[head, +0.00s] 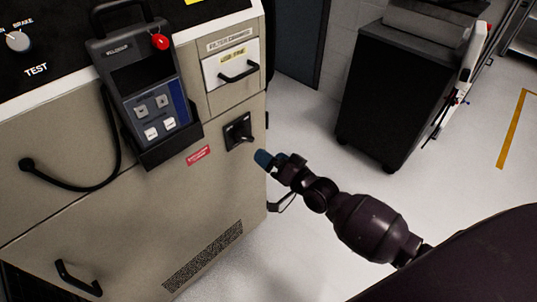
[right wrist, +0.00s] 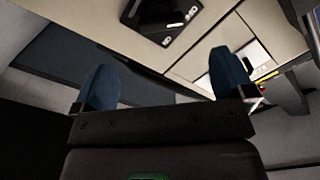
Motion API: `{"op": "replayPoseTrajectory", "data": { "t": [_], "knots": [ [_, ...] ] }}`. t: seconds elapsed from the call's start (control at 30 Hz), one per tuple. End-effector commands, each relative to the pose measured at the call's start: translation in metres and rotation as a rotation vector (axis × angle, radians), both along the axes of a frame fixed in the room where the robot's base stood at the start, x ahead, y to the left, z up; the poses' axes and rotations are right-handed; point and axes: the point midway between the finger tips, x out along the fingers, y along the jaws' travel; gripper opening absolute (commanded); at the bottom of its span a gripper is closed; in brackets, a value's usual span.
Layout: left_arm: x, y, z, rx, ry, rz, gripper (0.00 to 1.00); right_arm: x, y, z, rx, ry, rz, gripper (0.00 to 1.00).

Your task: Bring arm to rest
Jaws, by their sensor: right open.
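My right arm reaches in from the lower right of the head view. Whether the gripper touches the cabinet is not clear. My left gripper is not in view.
A handheld pendant (head: 150,85) with a red button hangs in a black holder on the cabinet, its cable looping left. A drawer with a black handle (head: 238,70) is at the cabinet's upper right. A black wheeled cart (head: 390,100) stands behind. Pale floor (head: 305,125) lies open between.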

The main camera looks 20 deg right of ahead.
Motion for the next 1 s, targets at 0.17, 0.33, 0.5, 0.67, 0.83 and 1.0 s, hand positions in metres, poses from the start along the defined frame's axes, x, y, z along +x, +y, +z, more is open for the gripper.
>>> {"op": "replayPoseTrajectory", "data": {
  "t": [0.17, 0.33, 0.5, 0.67, 0.83, 1.0],
  "knots": [
    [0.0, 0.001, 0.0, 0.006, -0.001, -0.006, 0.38, 0.0, 0.0, 0.0, 0.0, 0.0, 0.0, 1.0],
    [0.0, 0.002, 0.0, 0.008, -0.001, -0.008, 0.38, 0.0, 0.0, 0.0, 0.0, 0.0, 0.0, 1.0],
    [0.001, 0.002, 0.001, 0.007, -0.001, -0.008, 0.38, 0.0, 0.0, 0.0, -0.018, -0.004, 0.001, 1.0],
    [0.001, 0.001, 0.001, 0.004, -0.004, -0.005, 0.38, -0.001, 0.003, -0.006, -0.163, -0.007, 0.018, 1.0],
    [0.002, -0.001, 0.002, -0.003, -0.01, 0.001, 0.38, -0.006, 0.013, 0.003, -0.43, -0.048, 0.047, 1.0],
    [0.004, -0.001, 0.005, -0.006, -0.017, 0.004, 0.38, -0.037, 0.013, -0.002, -0.647, -0.034, 0.043, 1.0]
  ]
}}
